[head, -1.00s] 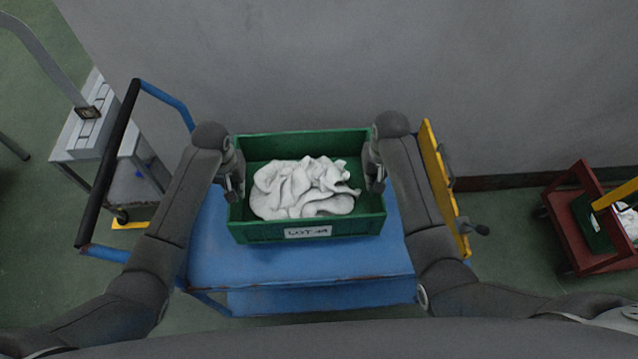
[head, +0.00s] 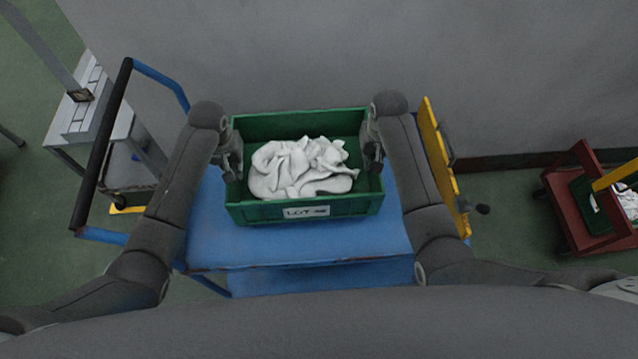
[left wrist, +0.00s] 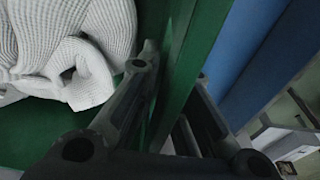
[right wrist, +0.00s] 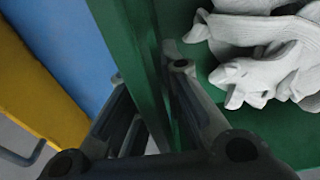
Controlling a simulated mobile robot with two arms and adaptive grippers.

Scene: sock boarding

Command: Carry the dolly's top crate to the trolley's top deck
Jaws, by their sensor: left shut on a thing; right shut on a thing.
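The green crate (head: 252,214) holds a heap of white knitted socks (head: 302,168) and has a white lot label on its near side. It is level over the blue top deck (head: 290,245) of the trolley. I cannot tell whether it touches the deck. My left gripper (head: 232,165) is shut on the crate's left wall, which also shows between its fingers in the left wrist view (left wrist: 197,60). My right gripper (head: 373,158) is shut on the right wall, seen between its fingers in the right wrist view (right wrist: 138,50). The crate's underside is hidden.
The trolley's black-gripped handle (head: 100,150) rises at left, beside a grey workbench (head: 95,125). A yellow panel (head: 440,165) stands along the deck's right. A grey wall (head: 300,50) is behind. A red cart (head: 565,215) with another green crate (head: 585,205) stands far right.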

